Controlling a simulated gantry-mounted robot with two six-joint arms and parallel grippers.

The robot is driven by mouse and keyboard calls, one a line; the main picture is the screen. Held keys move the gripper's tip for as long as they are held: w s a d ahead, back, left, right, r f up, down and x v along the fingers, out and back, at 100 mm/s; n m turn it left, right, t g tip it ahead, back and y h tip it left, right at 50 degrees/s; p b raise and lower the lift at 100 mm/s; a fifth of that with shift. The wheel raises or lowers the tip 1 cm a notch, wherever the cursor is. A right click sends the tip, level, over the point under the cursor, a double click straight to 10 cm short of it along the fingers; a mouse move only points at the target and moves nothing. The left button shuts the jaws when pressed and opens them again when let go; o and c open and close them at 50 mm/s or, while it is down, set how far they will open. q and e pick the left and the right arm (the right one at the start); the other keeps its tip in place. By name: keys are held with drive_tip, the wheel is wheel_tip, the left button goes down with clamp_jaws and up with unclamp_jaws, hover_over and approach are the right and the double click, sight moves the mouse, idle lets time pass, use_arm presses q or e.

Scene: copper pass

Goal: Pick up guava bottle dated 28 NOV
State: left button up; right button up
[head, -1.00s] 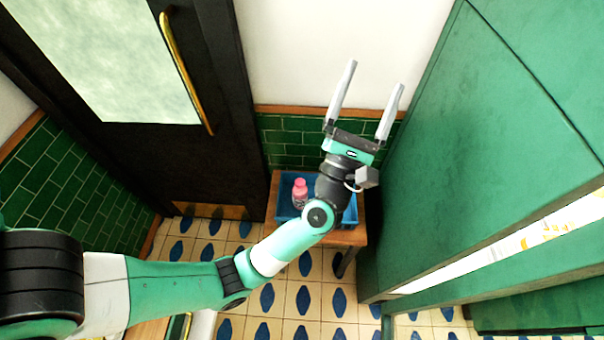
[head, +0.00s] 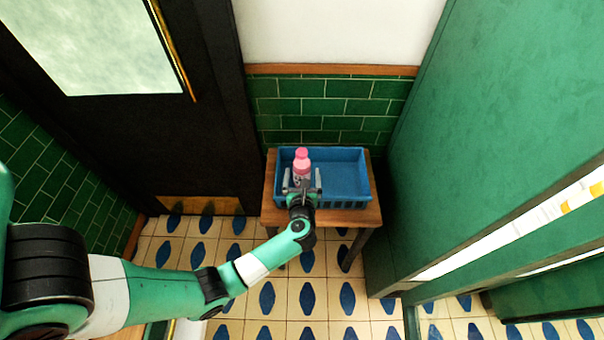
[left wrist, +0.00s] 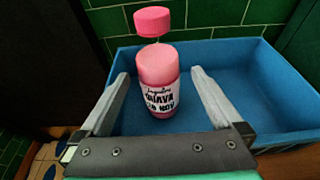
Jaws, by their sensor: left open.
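The guava bottle (head: 302,165) is pink with a pink cap and a white label. It stands upright in the left part of a blue crate (head: 345,154). In the left wrist view the label on the bottle (left wrist: 159,75) reads GUAVA, with a partly legible date line ending in NOV; its day number is not clear. My left gripper (head: 302,183) is open at the near side of the bottle. In the left wrist view the fingers of the left gripper (left wrist: 160,85) are on either side of the bottle's lower part, with gaps visible. My right gripper is not in view.
The crate sits on a small wooden table (head: 269,207) against a green tiled wall (head: 325,108). A dark door (head: 195,100) stands to the left and a green cabinet (head: 490,120) to the right. The rest of the crate is empty.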

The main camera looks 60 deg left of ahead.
use_arm(q)
drive_tip(key=shift+x, duration=1.1)
drive_tip(key=shift+a+f+b, duration=0.1)
drive_tip(key=shift+a+b, duration=0.1)
drive_tip(key=shift+b, duration=0.15)
drive_tip(key=x, duration=0.1)
drive_tip(key=b+x, duration=0.1)
drive_tip(key=x, duration=0.1)
drive_tip(key=b+x, duration=0.1)
drive_tip(key=shift+w+a, duration=0.15)
drive_tip(key=shift+a, duration=0.25)
drive_tip(key=shift+r, duration=0.2)
drive_tip(key=shift+r, duration=0.1)
clamp_jaws()
